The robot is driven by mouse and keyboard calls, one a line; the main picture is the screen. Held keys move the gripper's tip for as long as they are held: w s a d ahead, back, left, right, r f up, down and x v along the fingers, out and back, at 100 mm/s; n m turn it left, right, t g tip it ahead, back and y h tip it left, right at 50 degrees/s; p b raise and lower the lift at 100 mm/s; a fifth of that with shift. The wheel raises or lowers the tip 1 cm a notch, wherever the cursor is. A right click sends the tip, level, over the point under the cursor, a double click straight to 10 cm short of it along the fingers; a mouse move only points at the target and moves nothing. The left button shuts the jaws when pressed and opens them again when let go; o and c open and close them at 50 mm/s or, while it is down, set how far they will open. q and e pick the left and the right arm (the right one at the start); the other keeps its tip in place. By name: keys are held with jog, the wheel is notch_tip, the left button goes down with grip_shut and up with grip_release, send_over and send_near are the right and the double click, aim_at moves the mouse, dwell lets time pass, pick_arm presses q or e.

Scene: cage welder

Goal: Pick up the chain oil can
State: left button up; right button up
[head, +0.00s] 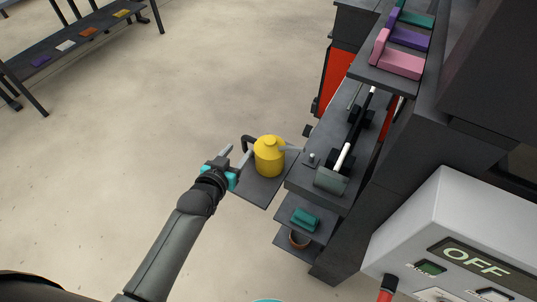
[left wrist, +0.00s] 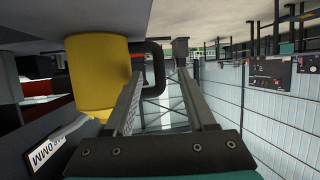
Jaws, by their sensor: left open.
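The chain oil can (head: 268,155) is yellow with a dark handle (head: 250,143) on its left and a grey spout to the right. It stands on a small dark shelf (head: 262,190) at the side of the machine. My left gripper (head: 238,157) is open just left of the can, with its fingers pointing toward the handle side. In the left wrist view the can's yellow body (left wrist: 98,75) is at the left, and its dark handle (left wrist: 155,65) shows beyond the open fingers (left wrist: 162,85). My right gripper is not in view.
The dark machine (head: 325,150) with a roller stands right of the can. A lower shelf holds a teal block (head: 305,219). A grey control box (head: 460,235) reading OFF is at the lower right. A rack (head: 75,45) stands at the upper left. The floor left of the can is clear.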

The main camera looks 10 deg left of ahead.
aim_at(243, 146)
pick_arm(q)
jog(key=shift+b+x, duration=0.7)
jog(key=shift+x, duration=1.95)
jog(key=shift+d, duration=0.1)
grip_shut()
jog(key=shift+r, duration=0.15)
